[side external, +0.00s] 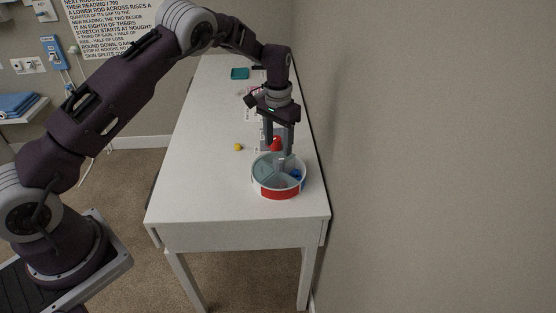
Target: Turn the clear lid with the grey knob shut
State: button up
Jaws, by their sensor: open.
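A round container (279,193) with a red band on its side stands near the right front corner of the white table. A clear, greyish lid (265,170) covers part of its top. A section at the right shows something blue (296,174) inside. A small grey upright piece, perhaps the knob (282,164), shows near the middle of the top. My gripper (279,152) points down just above the container's back part, with its fingers apart. I cannot tell if a fingertip touches the lid or knob.
A red object (276,143) shows by the fingers; its exact place is unclear. A small yellow ball (238,147) lies left of the container. A teal tray (240,73) sits at the table's far end. The wall (430,150) runs close along the right edge. The table's left front is clear.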

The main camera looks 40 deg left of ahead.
aim_at(278, 160)
notch_tip(278, 160, down, 7)
jog(key=shift+r, duration=0.1)
grip_shut()
dwell(1.5)
